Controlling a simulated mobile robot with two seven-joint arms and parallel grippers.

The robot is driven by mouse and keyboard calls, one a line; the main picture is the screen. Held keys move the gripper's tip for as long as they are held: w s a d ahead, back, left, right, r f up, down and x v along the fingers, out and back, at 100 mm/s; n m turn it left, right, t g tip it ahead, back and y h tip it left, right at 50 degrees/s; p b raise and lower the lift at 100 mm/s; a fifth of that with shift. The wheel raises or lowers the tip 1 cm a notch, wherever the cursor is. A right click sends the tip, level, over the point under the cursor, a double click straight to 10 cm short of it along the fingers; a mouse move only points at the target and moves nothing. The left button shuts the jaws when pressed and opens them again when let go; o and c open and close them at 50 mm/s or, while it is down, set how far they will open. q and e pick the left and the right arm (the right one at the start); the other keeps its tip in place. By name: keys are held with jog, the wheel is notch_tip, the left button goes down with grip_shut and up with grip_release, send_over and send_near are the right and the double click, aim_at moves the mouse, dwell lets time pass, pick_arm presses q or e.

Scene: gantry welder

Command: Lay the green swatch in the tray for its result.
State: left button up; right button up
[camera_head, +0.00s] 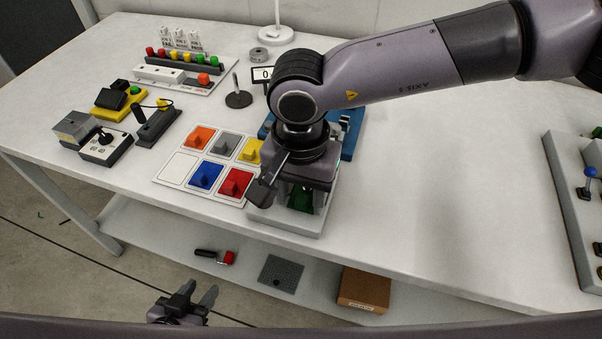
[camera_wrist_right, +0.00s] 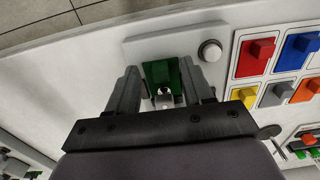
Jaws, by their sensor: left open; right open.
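The green swatch (camera_head: 301,199) sits on a light grey device (camera_head: 292,222) near the table's front edge. The wrist view shows the swatch (camera_wrist_right: 160,72) between the two spread fingers of my right gripper (camera_wrist_right: 158,82). My right gripper (camera_head: 290,194) is open, pointing down over the device; its wrist hides part of it. Whether the fingers touch the swatch I cannot tell. My left gripper (camera_head: 192,300) is open and empty, low in front of the table. A blue flat piece (camera_head: 351,136), partly hidden behind my right arm, may be a tray; I cannot tell.
A round knob (camera_wrist_right: 209,50) is on the device. A control box (camera_head: 577,205) stands far right. The table between is clear.

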jog(key=shift+f, duration=0.4)
grip_shut()
jog(key=s, duration=0.2)
jog(key=s+a+b, duration=0.1)
jog(key=s, duration=0.1)
jog(key=s+a+b, duration=0.1)
jog(key=s, duration=0.1)
jog(key=shift+s+a+r, duration=0.1)
jog(key=shift+s+r, duration=0.05)
jog(key=shift+s, duration=0.2)
dwell(0.6)
jog(key=shift+r, duration=0.1)
notch_tip(320, 180, up, 6)
jog(key=p, duration=0.2)
jog(key=shift+r, duration=0.15)
dwell(0.7)
